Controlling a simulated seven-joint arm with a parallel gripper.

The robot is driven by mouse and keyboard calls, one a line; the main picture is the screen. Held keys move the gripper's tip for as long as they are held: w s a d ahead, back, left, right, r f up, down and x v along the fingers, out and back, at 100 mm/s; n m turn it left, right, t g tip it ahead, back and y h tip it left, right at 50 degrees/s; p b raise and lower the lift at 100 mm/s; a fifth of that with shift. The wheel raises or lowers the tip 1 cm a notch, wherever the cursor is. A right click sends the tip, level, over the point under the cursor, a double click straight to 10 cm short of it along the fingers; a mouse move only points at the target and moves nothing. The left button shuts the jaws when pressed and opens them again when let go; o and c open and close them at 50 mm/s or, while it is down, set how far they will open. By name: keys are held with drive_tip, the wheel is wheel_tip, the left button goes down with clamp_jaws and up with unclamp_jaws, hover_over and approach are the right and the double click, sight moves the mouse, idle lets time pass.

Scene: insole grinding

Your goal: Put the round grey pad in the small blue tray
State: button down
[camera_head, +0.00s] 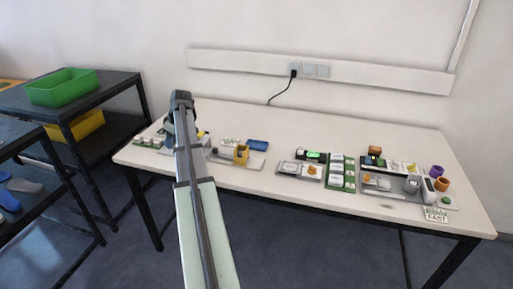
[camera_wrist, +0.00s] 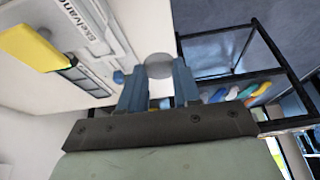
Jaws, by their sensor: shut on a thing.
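In the wrist view, my gripper (camera_wrist: 158,76) has its two blue fingers closed on the round grey pad (camera_wrist: 158,59), which shows as a light grey disc at the fingertips. In the head view, my gripper is mostly hidden behind my arm over the left end of the white table, so the pad cannot be made out there. The small blue tray (camera_head: 257,145) lies on the table to the right of my arm, behind a yellow holder. The tray is apart from my gripper and looks empty.
Devices and a green-and-white card strip (camera_head: 342,172) fill the table's middle and right. A black shelf with a green bin (camera_head: 62,87) stands at left. The table's back strip is clear.

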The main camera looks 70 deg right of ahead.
drive_tip(key=s+d, duration=2.5)
drive_tip(key=s, duration=0.2)
drive_tip(key=shift+w+d+f, duration=0.1)
drive_tip(key=shift+w+f, duration=0.05)
drive_tip(key=shift+f, duration=2.25)
drive_tip(key=shift+w+d+f, duration=0.1)
drive_tip(key=shift+w+f, duration=0.05)
drive_tip(key=shift+f, duration=2.2)
drive_tip(key=shift+f, duration=0.6)
drive_tip(key=c, duration=0.8)
unclamp_jaws()
drive_tip(key=shift+r, duration=0.35)
drive_tip(key=v, duration=1.2)
drive_tip(key=shift+r, duration=0.25)
